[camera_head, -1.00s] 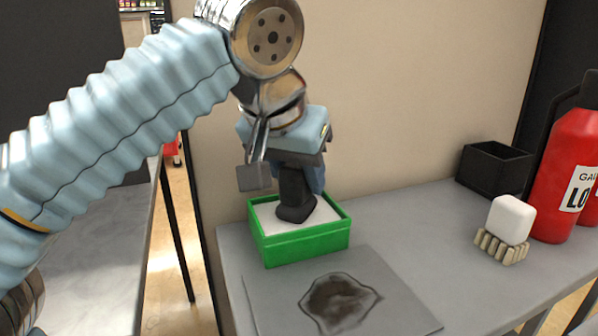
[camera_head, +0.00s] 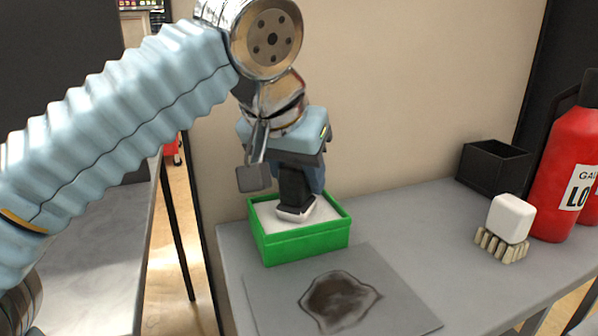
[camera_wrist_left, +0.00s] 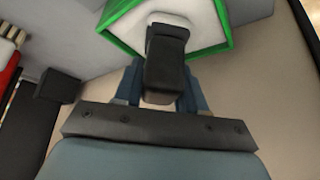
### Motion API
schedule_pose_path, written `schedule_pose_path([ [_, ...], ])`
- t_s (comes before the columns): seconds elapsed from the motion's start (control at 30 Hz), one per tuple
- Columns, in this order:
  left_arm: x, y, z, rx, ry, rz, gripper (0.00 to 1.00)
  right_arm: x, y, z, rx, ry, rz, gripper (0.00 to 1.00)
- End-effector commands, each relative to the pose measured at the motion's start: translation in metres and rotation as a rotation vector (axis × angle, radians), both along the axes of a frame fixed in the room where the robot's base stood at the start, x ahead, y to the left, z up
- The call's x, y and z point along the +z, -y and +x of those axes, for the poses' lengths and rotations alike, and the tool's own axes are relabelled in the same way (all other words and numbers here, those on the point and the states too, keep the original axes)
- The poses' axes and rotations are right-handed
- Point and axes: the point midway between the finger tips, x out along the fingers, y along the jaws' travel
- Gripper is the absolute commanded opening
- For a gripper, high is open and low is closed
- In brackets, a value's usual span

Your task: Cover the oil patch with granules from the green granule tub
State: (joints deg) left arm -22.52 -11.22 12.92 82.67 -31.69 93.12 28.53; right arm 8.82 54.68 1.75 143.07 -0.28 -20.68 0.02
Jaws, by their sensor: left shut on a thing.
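The green granule tub (camera_head: 300,244) stands on the grey bench, filled with white granules (camera_head: 266,213). My left gripper (camera_head: 298,178) points down over the tub, shut on a black scoop (camera_head: 293,188). The scoop's lower end is at the granules, with white along its bottom edge. In the left wrist view the black scoop (camera_wrist_left: 166,70) sits between blue fingers, with the green tub (camera_wrist_left: 122,22) beyond it. The dark oil patch (camera_head: 338,300) lies uncovered on a grey plate (camera_head: 398,312) in front of the tub. My right gripper is not in view.
A white-topped brush (camera_head: 510,220) with pale bristles sits to the right on the bench. A beige wall is close behind the tub. The bench between tub and brush is clear.

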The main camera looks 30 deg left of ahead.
Motion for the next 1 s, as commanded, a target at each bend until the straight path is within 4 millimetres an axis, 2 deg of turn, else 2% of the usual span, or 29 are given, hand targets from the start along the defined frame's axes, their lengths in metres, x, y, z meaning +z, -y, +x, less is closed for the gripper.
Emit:
schedule_pose_path([
  [0.13, 0.001, 0.000, 0.000, 0.000, -0.006, 0.001, 0.16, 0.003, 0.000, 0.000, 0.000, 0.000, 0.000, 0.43],
  [0.4, 0.029, 0.000, 0.000, 0.000, -0.004, 0.001, 0.16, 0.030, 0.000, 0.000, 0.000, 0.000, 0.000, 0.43],
  [0.47, 0.029, 0.001, 0.001, -0.001, -0.002, 0.000, 0.16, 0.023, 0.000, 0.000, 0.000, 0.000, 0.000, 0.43],
  [0.8, 0.060, 0.001, 0.001, -0.002, -0.002, 0.001, 0.16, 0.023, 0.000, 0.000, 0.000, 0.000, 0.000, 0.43],
  [1.0, 0.069, 0.000, 0.000, -0.001, -0.002, 0.000, 0.16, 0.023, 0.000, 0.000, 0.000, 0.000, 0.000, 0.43],
])
